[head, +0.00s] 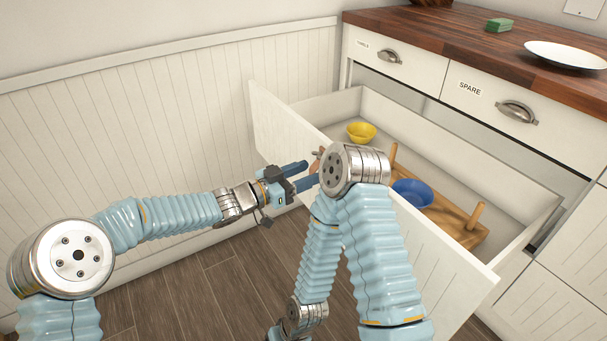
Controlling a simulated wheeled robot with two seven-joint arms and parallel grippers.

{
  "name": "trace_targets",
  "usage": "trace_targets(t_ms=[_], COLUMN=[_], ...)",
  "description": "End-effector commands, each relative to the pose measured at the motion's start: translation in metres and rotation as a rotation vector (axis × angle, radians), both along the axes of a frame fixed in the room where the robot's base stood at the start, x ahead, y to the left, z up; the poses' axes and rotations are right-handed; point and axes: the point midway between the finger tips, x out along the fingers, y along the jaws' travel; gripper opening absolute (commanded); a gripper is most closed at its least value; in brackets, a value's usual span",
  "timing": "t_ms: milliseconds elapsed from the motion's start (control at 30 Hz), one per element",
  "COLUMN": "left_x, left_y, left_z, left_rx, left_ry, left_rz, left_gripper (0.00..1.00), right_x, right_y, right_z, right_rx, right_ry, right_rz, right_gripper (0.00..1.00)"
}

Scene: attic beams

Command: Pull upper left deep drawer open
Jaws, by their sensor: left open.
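The deep drawer (275,120) below the two shallow drawers stands far out from the cabinet, its white front facing me. Inside it are a yellow bowl (361,132), a blue bowl (412,192) and a wooden rack (460,230) with upright pegs. My left gripper (310,174) is open, close to the middle of the drawer's front. A small bit of metal, perhaps the handle, shows by its fingertips; my right arm hides most of that spot, so I cannot tell whether they touch.
Two shallow drawers, one labelled SPARE (470,89), are shut above. The wooden worktop (460,30) holds a white plate (565,55) and a green block (499,25). A panelled wall (120,130) runs along the left. The wooden floor (220,290) before the drawer is clear apart from my arms.

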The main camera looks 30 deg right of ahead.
Motion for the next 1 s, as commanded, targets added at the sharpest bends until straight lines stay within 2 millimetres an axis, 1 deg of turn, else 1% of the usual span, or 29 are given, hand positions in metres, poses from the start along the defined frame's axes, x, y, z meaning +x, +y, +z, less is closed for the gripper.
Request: trace_targets(t_ms=[167, 267, 367, 500, 600, 700, 833, 1000], left_x=[0.0, 0.0, -0.002, -0.005, -0.007, -0.009, -0.01, -0.011], left_y=[0.006, 0.021, 0.044, 0.079, 0.102, 0.119, 0.134, 0.138], left_z=[0.0, 0.0, -0.001, -0.001, 0.0, 0.0, -0.001, 0.0], left_rx=[0.0, 0.0, 0.001, 0.0, 0.0, 0.0, 0.001, 0.0], left_ry=[0.0, 0.0, 0.001, 0.0, 0.0, 0.0, 0.0, 0.0], left_rz=[0.001, 0.002, 0.004, 0.003, 0.003, 0.003, 0.002, 0.0], left_gripper=[0.49, 0.49, 0.49, 0.49, 0.49, 0.49, 0.49, 0.49], right_x=[0.0, 0.0, 0.0, 0.001, 0.001, 0.001, 0.001, 0.001], right_y=[0.0, 0.0, -0.001, -0.002, -0.002, -0.003, -0.003, -0.003], right_z=[-0.001, -0.003, -0.005, -0.008, -0.009, -0.01, -0.01, -0.01], right_rx=[0.0, 0.0, -0.001, -0.003, -0.003, -0.004, -0.004, -0.004], right_ry=[0.0, -0.001, 0.0, -0.002, -0.001, -0.002, -0.002, -0.003], right_rz=[0.0, 0.0, -0.001, -0.003, -0.004, -0.004, -0.005, -0.006], right_gripper=[0.77, 0.77, 0.77, 0.77, 0.77, 0.77, 0.77, 0.77])
